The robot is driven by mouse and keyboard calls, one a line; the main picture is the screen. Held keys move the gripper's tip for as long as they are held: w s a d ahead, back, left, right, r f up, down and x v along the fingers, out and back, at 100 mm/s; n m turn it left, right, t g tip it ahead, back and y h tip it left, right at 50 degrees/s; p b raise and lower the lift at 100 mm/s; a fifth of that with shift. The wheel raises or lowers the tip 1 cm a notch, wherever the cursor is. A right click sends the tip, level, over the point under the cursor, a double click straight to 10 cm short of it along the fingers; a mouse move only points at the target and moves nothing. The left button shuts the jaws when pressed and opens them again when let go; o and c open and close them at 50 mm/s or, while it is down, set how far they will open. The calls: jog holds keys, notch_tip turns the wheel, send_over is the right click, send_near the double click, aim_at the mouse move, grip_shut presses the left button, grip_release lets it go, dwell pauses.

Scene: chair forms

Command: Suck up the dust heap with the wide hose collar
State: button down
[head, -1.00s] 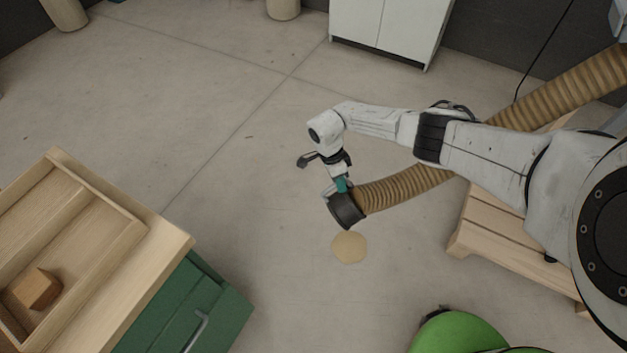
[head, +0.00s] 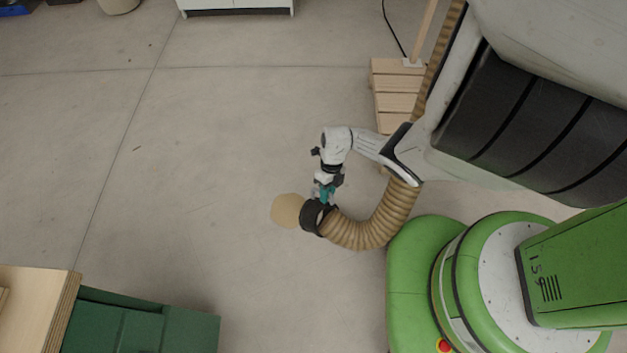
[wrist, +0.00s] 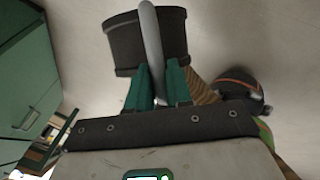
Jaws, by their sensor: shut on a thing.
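The dust heap (head: 288,211) is a round tan patch on the grey floor in the head view. The wide hose collar (head: 311,217) is a black ring at the end of a ribbed tan hose (head: 366,232). Its mouth faces left, right beside the heap's right edge; I cannot tell whether they touch. My gripper (head: 326,195) with teal fingers is shut on the collar's handle. In the wrist view the teal fingers (wrist: 160,85) close on a grey curved handle (wrist: 151,40) that crosses the black collar (wrist: 123,48). The dust heap does not show in the wrist view.
A green cabinet with a wooden top (head: 40,300) stands at the lower left. A wooden slatted platform (head: 396,90) is at the upper right, near the hose. A white cabinet (head: 236,6) is at the top. The floor left of the heap is clear.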

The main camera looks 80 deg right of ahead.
aim_at(331, 201)
jog(key=shift+s+a+f+m+t+b, duration=0.2)
jog(key=shift+s+a+f+m, duration=0.15)
jog(key=shift+f+m, duration=0.15)
jog(key=shift+s+a+f+m+t+b, duration=0.2)
jog(key=shift+s+a+f+m, duration=0.15)
jog(key=shift+f, duration=0.45)
jog(key=w+d+f+b, duration=0.1)
jog(key=f+b, duration=0.1)
jog(key=b, duration=0.2)
jog(key=w+d+f+b, duration=0.1)
jog(key=f+b, duration=0.1)
jog(key=b, duration=0.2)
jog(key=w+d+f+b, duration=0.1)
jog(key=w+f+b, duration=0.1)
jog(key=b, duration=0.2)
jog(key=w+d+f+b, duration=0.1)
jog(key=w+f+b, duration=0.1)
jog(key=b, duration=0.1)
jog(key=shift+d+f, duration=0.35)
jog(key=shift+d, duration=0.1)
